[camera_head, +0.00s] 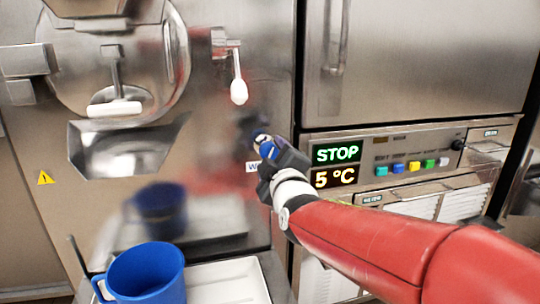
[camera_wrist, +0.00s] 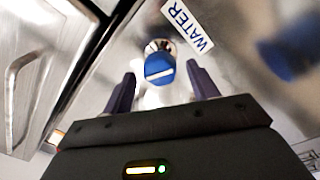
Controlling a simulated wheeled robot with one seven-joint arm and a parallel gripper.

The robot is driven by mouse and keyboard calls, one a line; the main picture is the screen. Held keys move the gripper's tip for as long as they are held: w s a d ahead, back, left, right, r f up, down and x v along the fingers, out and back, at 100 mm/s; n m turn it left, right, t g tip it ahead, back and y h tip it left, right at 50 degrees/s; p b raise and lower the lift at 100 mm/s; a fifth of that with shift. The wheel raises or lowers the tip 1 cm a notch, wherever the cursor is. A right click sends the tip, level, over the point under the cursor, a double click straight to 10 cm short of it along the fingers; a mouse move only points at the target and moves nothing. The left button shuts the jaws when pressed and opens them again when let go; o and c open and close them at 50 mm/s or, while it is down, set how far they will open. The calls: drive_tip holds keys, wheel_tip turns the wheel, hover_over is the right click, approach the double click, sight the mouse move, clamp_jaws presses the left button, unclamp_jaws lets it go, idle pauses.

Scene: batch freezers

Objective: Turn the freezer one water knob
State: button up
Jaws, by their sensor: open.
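The water knob has a blue round cap with a white line across it. It sits on the steel front of the freezer, beside a white label reading WATER. In the wrist view the knob (camera_wrist: 160,69) lies between and just beyond the two fingers of my gripper (camera_wrist: 163,88). The fingers are open, with gaps on both sides of the knob. The WATER label (camera_wrist: 187,26) is above and right of it there. In the head view the knob (camera_head: 266,148) shows at the tip of my gripper (camera_head: 268,157), which partly hides the label.
A blue pitcher (camera_head: 147,273) stands below on a white tray (camera_head: 240,283). A lever with a white handle (camera_head: 239,91) hangs above the knob. A panel with a STOP display (camera_head: 337,153) and coloured buttons is to the right. The round freezer door (camera_head: 115,60) is upper left.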

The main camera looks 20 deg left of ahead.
drive_tip(key=v, duration=0.4)
drive_tip(key=shift+s+d, duration=0.25)
drive_tip(key=shift+s, duration=0.05)
